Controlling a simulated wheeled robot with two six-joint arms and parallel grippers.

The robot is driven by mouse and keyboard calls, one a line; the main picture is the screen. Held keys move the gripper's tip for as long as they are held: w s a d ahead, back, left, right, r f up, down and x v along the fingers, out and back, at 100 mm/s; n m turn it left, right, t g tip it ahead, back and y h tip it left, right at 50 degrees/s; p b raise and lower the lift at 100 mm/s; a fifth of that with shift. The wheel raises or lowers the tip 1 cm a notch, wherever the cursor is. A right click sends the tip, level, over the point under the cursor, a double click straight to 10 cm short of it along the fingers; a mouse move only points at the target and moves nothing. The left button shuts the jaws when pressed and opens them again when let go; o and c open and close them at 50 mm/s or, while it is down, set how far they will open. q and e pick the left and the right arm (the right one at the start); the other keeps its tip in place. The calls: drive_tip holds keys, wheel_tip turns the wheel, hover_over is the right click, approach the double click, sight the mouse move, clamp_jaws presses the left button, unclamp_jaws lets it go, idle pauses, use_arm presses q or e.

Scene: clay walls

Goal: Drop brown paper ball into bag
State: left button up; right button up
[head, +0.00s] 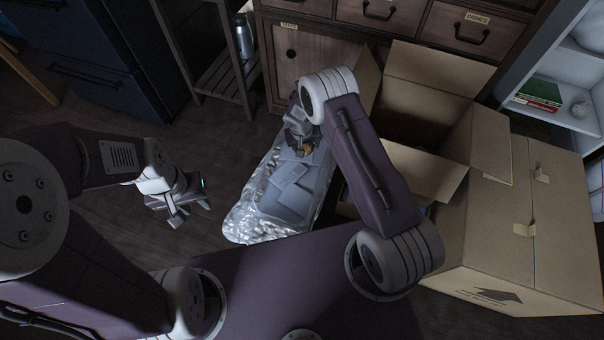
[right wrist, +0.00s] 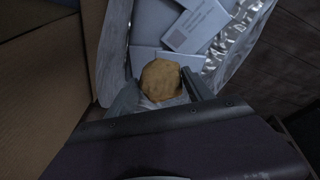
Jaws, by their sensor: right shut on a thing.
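The brown paper ball (right wrist: 160,80) is between the fingers of my right gripper (right wrist: 160,92) in the right wrist view. In the head view the ball (head: 308,148) shows only as a small brown patch beside my right gripper (head: 300,135). My right gripper is shut on it, above the bag (head: 250,215), a silvery, crinkled, clear-looking bag on the floor. Grey-white envelopes (head: 290,190) lie in the bag's opening, below the ball. My left gripper (head: 180,214) is open and empty, left of the bag.
An open cardboard box (head: 428,172) stands right of the bag, with a closed box (head: 515,225) beside it. A wooden drawer cabinet (head: 300,70) is behind, and a slatted rack (head: 222,80) with a bottle stands at the back left. Dark floor is free around my left gripper.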

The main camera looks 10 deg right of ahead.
sight(304, 146)
wheel_tip(304, 146, down, 5)
drive_tip(key=b, duration=0.3)
drive_tip(key=o, duration=1.4)
drive_tip(key=shift+r, duration=0.1)
drive_tip(key=p+v, duration=0.5)
drive_tip(key=v, duration=0.3)
drive_tip(key=shift+s+a+r, duration=0.1)
drive_tip(key=shift+s+r, duration=0.05)
drive_tip(key=shift+r, duration=0.3)
